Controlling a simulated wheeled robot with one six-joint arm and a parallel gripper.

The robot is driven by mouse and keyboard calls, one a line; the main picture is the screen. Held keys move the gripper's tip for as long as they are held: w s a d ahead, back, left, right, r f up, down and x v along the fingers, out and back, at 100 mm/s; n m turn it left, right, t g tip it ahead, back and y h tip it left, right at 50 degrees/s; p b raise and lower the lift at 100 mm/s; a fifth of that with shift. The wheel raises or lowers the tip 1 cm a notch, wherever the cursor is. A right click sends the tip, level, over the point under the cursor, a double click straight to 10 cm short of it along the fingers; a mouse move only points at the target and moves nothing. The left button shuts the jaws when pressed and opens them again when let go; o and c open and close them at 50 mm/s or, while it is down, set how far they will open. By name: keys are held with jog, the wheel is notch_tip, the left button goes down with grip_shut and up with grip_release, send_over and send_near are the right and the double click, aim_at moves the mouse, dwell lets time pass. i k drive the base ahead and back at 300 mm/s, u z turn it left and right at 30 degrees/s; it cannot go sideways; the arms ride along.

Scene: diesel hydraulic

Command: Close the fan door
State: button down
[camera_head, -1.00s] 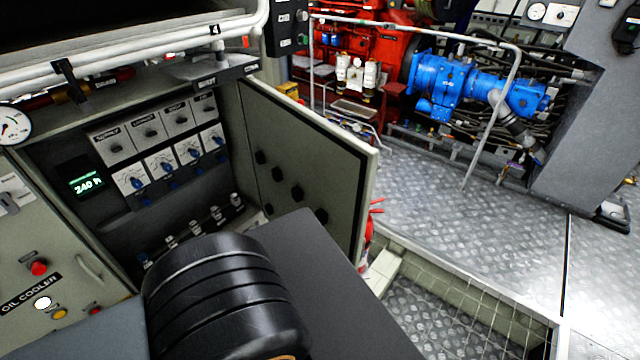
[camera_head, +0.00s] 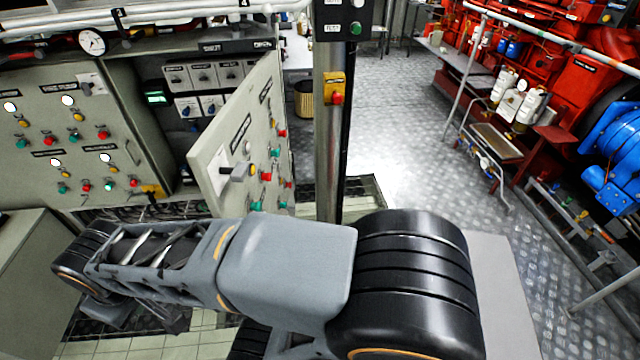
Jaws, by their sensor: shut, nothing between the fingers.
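The fan door (camera_head: 240,150) is a pale grey-green cabinet door in the left middle of the head view. It stands open, its free edge toward me and its far edge at the cabinet's right side. Its outer face shows, with a dark label, a handle (camera_head: 238,172) and several coloured buttons. The cabinet opening (camera_head: 200,88) behind it shows small switch panels and a green-lit display (camera_head: 155,98). My arm crosses the lower picture in front of the door's lower part. My gripper cannot be made out.
A closed control panel (camera_head: 60,130) with buttons and lamps is left of the opening. A metal post (camera_head: 329,150) with a switch box stands right of the door. Red machinery (camera_head: 575,80) and a handrail are at right. Patterned metal floor (camera_head: 400,130) is clear between.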

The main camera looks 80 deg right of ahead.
aim_at(247, 127)
jog(key=k, duration=0.3)
jog(key=z, duration=2.3)
jog(key=k, duration=1.15)
jog(key=u, duration=0.45)
jog(key=i, duration=0.8)
jog(key=u, duration=0.55)
